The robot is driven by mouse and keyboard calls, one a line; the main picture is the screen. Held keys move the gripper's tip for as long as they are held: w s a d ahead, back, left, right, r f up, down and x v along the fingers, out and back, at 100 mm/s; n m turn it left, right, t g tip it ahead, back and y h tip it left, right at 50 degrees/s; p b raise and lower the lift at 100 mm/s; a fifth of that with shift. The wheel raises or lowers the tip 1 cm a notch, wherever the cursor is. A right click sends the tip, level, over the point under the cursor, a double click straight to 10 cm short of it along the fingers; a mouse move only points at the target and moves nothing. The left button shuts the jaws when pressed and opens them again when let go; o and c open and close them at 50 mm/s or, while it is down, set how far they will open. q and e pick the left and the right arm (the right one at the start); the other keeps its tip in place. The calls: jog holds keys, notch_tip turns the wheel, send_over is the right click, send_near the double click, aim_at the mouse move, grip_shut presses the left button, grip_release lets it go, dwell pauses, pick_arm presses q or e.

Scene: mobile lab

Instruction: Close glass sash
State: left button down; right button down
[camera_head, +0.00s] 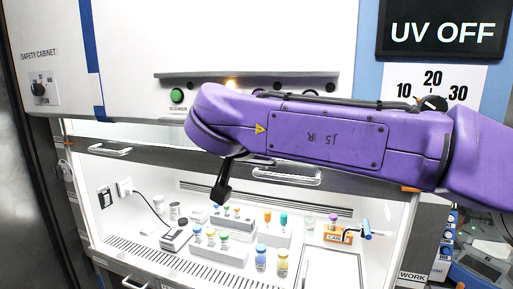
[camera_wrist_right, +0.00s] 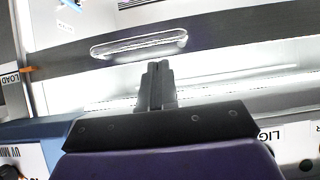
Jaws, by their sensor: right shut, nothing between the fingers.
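The glass sash has a dark lower rail (camera_head: 165,157) running across the cabinet front, with the work area open below it. A pale left handle (camera_head: 109,150) and a pale right handle (camera_head: 287,177) are on the rail. My right gripper (camera_head: 220,192) points downward in front of the cabinet, between the two handles. Its fingers are together and empty. In the right wrist view the shut fingers (camera_wrist_right: 158,75) appear just below one pale handle (camera_wrist_right: 140,42) on the dark rail; contact cannot be told. My purple right arm hides part of the sash. My left gripper is not in view.
A knob panel (camera_head: 40,90) is on the left, and a dial (camera_head: 432,103) is at right.

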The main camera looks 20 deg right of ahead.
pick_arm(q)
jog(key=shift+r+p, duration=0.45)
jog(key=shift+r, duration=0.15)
pick_arm(e)
jog(key=x, duration=0.5)
jog(key=shift+w+d+f, duration=0.15)
jog(key=shift+w+f, duration=0.05)
